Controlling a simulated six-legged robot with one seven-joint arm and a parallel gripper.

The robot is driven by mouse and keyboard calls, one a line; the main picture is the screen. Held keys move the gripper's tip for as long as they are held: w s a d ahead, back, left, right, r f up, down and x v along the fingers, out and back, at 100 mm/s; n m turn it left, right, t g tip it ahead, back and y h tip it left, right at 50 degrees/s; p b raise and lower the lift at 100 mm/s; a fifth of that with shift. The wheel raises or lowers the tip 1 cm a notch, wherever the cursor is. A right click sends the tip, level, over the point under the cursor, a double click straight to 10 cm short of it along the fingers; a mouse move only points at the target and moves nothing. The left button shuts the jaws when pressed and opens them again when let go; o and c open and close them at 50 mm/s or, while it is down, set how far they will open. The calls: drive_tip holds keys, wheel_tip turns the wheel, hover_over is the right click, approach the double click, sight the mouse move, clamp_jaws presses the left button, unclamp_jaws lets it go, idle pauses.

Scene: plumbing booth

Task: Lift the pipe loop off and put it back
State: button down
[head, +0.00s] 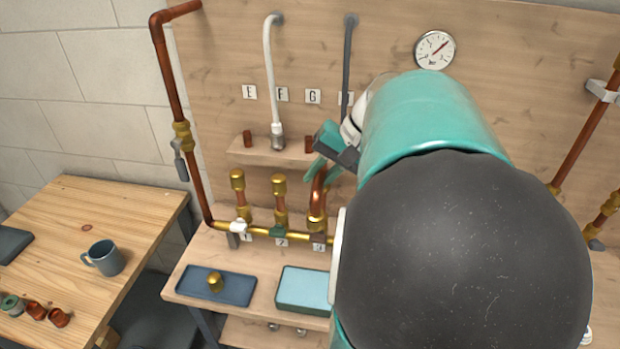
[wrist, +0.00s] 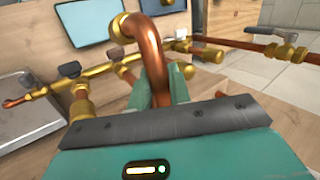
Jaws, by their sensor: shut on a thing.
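The copper pipe loop (head: 318,192) rises at the brass manifold (head: 262,231), above label 3, in the head view. In the wrist view the loop (wrist: 152,52) curves up between my fingers, with a brass fitting (wrist: 119,24) at its far end. My gripper (head: 326,172) is shut on the loop; its teal fingers (wrist: 162,90) lie on both sides of the copper in the wrist view. My arm hides the loop's right part in the head view. I cannot tell whether its ends are seated on the manifold or raised.
Brass-capped stubs (head: 279,187) stand left of the loop. A shelf (head: 268,152) with a white hose (head: 270,80) is behind. A blue tray (head: 236,289) with a brass cap (head: 215,281) and a light-blue tray (head: 303,288) lie in front. A mug (head: 104,258) stands on the left table.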

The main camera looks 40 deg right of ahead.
drive_tip(key=s+r, duration=1.4)
drive_tip(key=r, duration=0.1)
drive_tip(key=shift+d, duration=0.15)
drive_tip(key=shift+r, duration=0.1)
idle(0.3)
